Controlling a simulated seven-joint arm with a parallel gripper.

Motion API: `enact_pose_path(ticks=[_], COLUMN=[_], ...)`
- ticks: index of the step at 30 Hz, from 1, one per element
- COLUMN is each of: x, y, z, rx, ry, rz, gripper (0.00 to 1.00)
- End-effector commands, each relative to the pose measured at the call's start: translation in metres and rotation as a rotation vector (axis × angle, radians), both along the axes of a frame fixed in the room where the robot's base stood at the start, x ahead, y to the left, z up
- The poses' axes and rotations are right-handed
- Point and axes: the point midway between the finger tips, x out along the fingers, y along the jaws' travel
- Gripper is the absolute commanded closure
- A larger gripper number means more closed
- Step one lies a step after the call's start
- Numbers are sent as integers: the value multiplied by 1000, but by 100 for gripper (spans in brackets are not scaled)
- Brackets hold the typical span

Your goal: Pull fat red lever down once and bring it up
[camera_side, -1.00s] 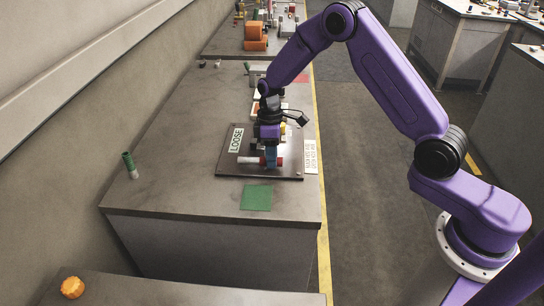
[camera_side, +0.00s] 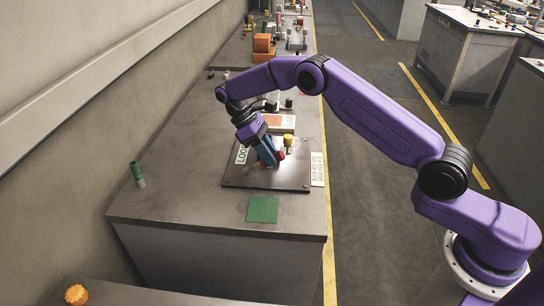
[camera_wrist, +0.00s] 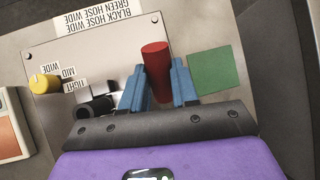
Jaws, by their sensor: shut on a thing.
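The fat red lever (camera_wrist: 155,62) stands between the blue fingers of my gripper (camera_wrist: 158,88) in the wrist view, with its rounded red end sticking out past them. In the side view my gripper (camera_side: 268,154) is tilted, its fingers pointing down and right, and a bit of the red lever (camera_side: 280,155) shows beside the fingertips. My gripper is shut on the lever. The lever's base is hidden by the fingers and wrist. The lever belongs to a grey panel (camera_side: 293,180) lying on the bench.
A yellow knob (camera_wrist: 43,83) and a black fitting (camera_wrist: 98,108) are on the panel beside my gripper. A green square (camera_side: 263,210) lies flat on the bench in front. A green-topped cylinder (camera_side: 137,173) stands at the left. Orange blocks (camera_side: 263,47) are farther back.

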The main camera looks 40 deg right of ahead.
Motion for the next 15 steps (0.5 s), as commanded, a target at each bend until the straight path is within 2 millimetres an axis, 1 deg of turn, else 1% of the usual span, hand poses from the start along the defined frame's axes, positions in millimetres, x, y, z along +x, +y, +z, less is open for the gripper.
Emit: enact_pose_path(ticks=[15], x=[6], y=[5], z=[7], rx=[-71], ry=[69], rz=[1], gripper=[100])
